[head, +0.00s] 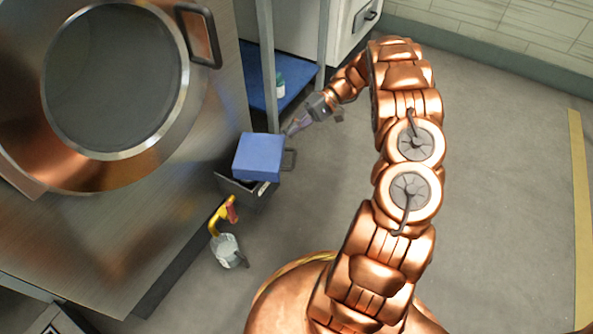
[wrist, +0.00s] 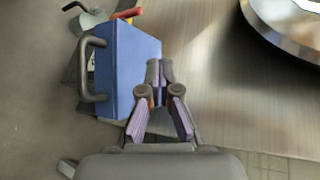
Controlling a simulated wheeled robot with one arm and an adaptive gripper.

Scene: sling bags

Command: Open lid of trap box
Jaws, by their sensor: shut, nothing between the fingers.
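The trap box has a blue lid (head: 258,155) with a dark handle (head: 289,160) on its right side in the head view. Its dark grey body (head: 247,188) shows below the lid, beside the metal counter. The blue lid (wrist: 128,65) and its handle (wrist: 92,70) also show in the wrist view. How far the lid stands from the body is hard to tell. My gripper (head: 290,131) is at the lid's upper right corner in the head view. In the wrist view my gripper (wrist: 160,72) is shut and empty, overlapping the lid's right edge; contact is unclear.
A metal counter (head: 150,240) with a large round pan (head: 115,80) stands at the left. A shelf unit with a blue shelf (head: 262,85) is behind the box. A grey container (head: 228,250) and a yellow-red item (head: 222,214) lie below the box. Floor at right is clear.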

